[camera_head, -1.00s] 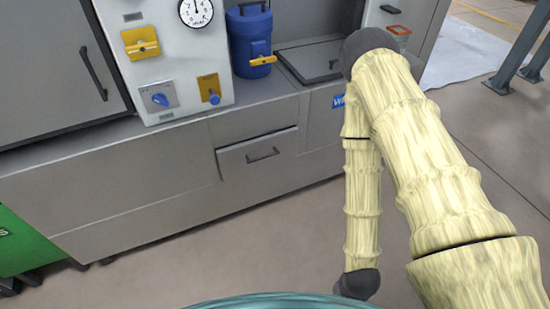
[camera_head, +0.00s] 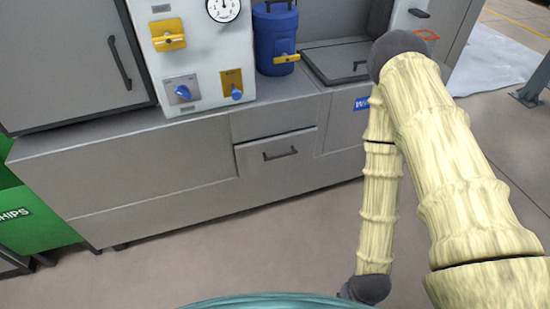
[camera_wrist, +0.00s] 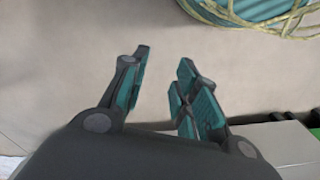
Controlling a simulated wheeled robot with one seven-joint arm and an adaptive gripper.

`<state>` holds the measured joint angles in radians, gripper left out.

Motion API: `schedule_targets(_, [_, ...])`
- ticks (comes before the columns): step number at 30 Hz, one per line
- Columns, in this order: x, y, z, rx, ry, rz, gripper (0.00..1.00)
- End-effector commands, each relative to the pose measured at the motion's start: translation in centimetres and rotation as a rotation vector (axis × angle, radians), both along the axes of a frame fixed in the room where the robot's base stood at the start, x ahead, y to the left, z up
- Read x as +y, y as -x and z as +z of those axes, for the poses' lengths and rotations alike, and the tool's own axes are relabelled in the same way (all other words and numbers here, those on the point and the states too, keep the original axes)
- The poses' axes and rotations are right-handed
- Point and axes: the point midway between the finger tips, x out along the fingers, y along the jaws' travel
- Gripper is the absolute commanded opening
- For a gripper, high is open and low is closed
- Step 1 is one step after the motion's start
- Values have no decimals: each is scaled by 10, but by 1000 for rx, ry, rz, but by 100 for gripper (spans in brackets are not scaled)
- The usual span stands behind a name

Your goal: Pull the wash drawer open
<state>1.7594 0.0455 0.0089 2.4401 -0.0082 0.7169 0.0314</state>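A grey drawer (camera_head: 277,158) with a dark bar handle (camera_head: 280,154) sits in the front of the grey cabinet, left of my arm in the head view. It looks shut, its face flush with the cabinet front. A blue label (camera_head: 361,104), only partly readable, is on the cabinet to the right of it. My gripper (camera_wrist: 162,85) shows in the wrist view with its teal-padded fingers apart and nothing between them. It points at bare floor. In the head view my gripper is out of sight; my arm hangs to the right of the drawer.
On the cabinet stand a blue drum (camera_head: 276,38) with a yellow tap and a white control panel (camera_head: 190,55) with knobs and a gauge. A hinged lid (camera_head: 340,62) is beside the drum. A green bin (camera_head: 40,220) is at left. Floor before the drawer is clear.

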Motion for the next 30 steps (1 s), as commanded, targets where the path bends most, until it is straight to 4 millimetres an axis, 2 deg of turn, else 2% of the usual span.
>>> schedule_targets(1, [4, -13, -16, -30, -12, -21, 32])
schedule_targets(6, [24, -71, -49, -161, -78, -126, 32])
schedule_targets(13, [52, -152, -78, -338, -198, -280, 32])
schedule_targets(22, [86, -256, -93, -549, -397, -471, 32])
schedule_targets(30, [110, -341, -85, -715, -618, -631, 32])
